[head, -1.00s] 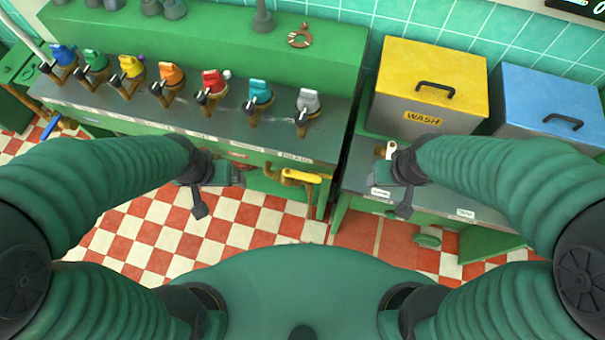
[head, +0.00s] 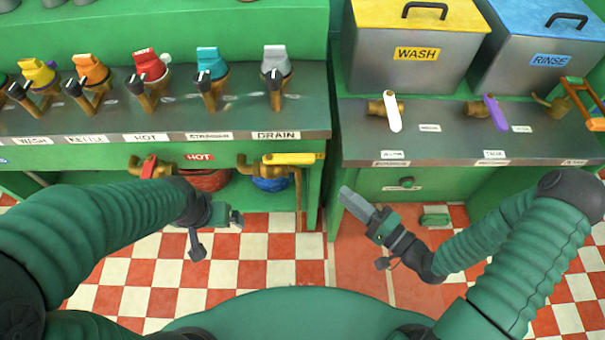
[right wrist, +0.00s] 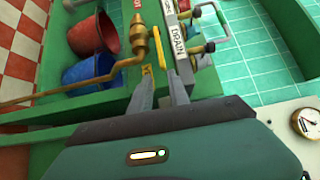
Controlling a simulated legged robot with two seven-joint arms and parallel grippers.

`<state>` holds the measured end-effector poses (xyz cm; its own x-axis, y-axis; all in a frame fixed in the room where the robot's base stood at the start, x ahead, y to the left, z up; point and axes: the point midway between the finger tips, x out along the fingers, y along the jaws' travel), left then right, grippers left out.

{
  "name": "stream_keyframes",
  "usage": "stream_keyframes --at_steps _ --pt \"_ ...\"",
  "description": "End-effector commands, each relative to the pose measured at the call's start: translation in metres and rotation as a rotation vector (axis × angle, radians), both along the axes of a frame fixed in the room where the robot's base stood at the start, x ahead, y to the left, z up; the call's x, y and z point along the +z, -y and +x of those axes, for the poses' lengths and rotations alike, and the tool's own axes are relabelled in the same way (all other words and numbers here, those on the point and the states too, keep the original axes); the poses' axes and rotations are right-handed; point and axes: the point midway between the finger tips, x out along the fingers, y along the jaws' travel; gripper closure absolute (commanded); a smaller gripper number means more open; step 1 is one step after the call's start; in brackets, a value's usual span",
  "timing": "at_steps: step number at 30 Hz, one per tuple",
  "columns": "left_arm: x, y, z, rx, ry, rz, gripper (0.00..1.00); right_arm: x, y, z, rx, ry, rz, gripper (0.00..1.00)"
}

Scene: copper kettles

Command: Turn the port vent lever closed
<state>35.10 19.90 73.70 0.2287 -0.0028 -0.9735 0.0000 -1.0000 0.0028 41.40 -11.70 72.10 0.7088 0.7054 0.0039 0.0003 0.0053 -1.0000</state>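The labels are too small to tell which lever is the port vent lever. A yellow lever (head: 292,158) lies sideways on a brass valve under the DRAIN label. A white lever (head: 394,113) and a purple lever (head: 495,112) sit on the right counter front. My right gripper (head: 352,198) is empty, below the counters and pointing up and left. In the right wrist view its fingers (right wrist: 158,82) are apart, with the yellow lever (right wrist: 184,50) beyond the tips and not held. My left gripper (head: 228,216) hangs below the left counter; its fingers are unclear.
A red lever (head: 149,167) is by the HOT label. Several coloured taps line the left counter (head: 230,122). The WASH tank (head: 405,80) and RINSE tank (head: 535,85) stand on the right counter. A red bucket (right wrist: 97,36) and blue bucket (right wrist: 88,71) sit underneath.

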Motion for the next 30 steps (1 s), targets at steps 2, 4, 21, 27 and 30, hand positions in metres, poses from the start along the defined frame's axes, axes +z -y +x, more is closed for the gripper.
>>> stream_keyframes --at_steps 2,4,21,27,30 --pt "0.001 0.000 0.000 0.000 0.001 0.000 0.04 0.003 -0.008 0.006 0.004 0.003 0.003 0.78" --pt "-0.001 0.000 0.001 0.000 0.002 0.000 0.04 0.003 -0.018 0.014 0.006 0.004 -0.001 0.78" --pt "-0.022 0.000 0.000 0.000 0.001 0.000 0.04 0.002 -0.114 0.109 0.004 0.003 -0.007 0.78" --pt "-0.023 0.000 0.000 0.000 0.001 0.000 0.04 0.003 -0.121 0.117 0.003 0.001 -0.008 0.78" --pt "-0.022 0.000 0.000 0.000 0.001 0.000 0.04 0.003 -0.121 0.117 0.002 0.001 -0.008 0.78"
